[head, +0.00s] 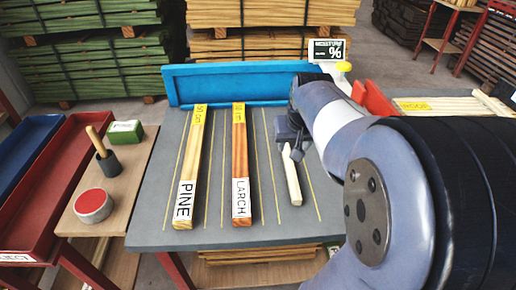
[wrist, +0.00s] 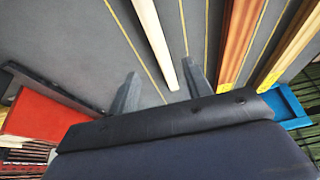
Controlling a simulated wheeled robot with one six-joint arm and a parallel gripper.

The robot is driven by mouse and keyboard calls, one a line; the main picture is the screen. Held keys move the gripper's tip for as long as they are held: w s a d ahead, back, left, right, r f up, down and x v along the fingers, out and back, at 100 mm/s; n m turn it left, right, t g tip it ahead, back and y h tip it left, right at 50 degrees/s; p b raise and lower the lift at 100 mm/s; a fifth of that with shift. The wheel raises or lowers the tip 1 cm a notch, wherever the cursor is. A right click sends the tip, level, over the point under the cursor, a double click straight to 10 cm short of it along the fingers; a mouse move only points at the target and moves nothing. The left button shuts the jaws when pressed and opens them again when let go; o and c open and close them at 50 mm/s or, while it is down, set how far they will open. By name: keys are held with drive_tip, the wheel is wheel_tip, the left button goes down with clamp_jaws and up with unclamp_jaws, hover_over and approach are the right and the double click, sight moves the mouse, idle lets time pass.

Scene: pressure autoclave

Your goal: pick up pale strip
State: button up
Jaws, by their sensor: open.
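The pale strip (head: 291,178) lies on the grey table (head: 335,235), right of the LARCH board. Its near part is bare, and its far end is partly hidden by my gripper (head: 291,148). In the wrist view my gripper (wrist: 162,84) is open, with a finger on each side of the pale strip (wrist: 154,40). The strip's end is nearer the right finger in that view. Nothing is held. I cannot tell how high the fingertips are above the table.
The LARCH board (head: 239,150) and the PINE board (head: 191,165) lie left of the strip. A blue fence (head: 225,84) closes the table's back. Red wedge-like parts (head: 373,98) stand behind my arm. A side bench holds a red-topped tin (head: 94,205).

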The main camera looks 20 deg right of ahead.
sight(289, 161)
drive_tip(key=x, duration=0.4)
drive_tip(key=shift+d+b, duration=0.1)
drive_tip(key=shift+b, duration=0.2)
drive_tip(key=shift+w+b+x, duration=0.1)
drive_tip(key=shift+b+x, duration=0.15)
drive_tip(key=shift+x, duration=1.35)
drive_tip(key=shift+w+b+x, duration=0.15)
drive_tip(key=shift+b+x, duration=0.05)
drive_tip(key=shift+x, duration=1.4)
drive_tip(key=shift+d+r, duration=0.1)
drive_tip(key=shift+r, duration=0.1)
drive_tip(key=shift+c, duration=0.4)
clamp_jaws()
